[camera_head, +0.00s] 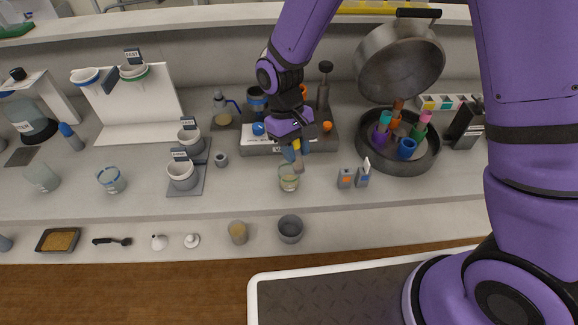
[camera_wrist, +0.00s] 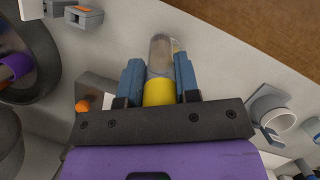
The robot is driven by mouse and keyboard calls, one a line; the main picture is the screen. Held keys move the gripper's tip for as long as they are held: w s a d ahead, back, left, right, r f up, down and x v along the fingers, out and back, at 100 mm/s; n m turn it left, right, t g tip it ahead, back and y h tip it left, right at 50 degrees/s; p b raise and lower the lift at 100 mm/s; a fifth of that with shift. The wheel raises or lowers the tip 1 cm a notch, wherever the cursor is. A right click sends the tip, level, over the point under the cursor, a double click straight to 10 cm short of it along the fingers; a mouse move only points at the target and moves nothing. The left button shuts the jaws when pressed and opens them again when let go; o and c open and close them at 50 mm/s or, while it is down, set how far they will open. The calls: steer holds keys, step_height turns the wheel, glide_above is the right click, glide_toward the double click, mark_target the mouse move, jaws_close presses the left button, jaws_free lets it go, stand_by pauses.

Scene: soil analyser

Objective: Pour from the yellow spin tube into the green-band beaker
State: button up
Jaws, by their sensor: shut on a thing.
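My gripper (camera_head: 294,152) is shut on the yellow spin tube (camera_head: 297,145). In the wrist view the tube's yellow part (camera_wrist: 159,92) sits between my two blue fingers (camera_wrist: 159,78), and its clear, greyish end (camera_wrist: 159,52) points away from me. In the head view the tube is tilted, with its lower end close above the green-band beaker (camera_head: 288,184). The beaker stands upright on the bench and holds something pale at the bottom. In the wrist view the tube hides most of the beaker. I cannot tell whether anything is flowing.
A grey cup (camera_head: 290,229) and a tan-filled cup (camera_head: 238,232) stand in front. An open-lidded centrifuge (camera_head: 376,161) with several coloured tubes is at the back right. A blue-band beaker (camera_head: 111,182) is far left.

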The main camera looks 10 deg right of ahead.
steer(key=shift+w+a+r+t+y, duration=0.1)
steer(key=shift+w+r+t+y, duration=0.2)
steer(key=shift+t, duration=0.4)
steer(key=shift+s, duration=0.1)
steer(key=shift+s+v, duration=0.1)
steer(key=shift+v, duration=0.6)
steer(key=shift+s+v, duration=0.15)
steer(key=shift+v, duration=0.55)
steer(key=shift+r, duration=0.1)
steer(key=shift+s, duration=0.1)
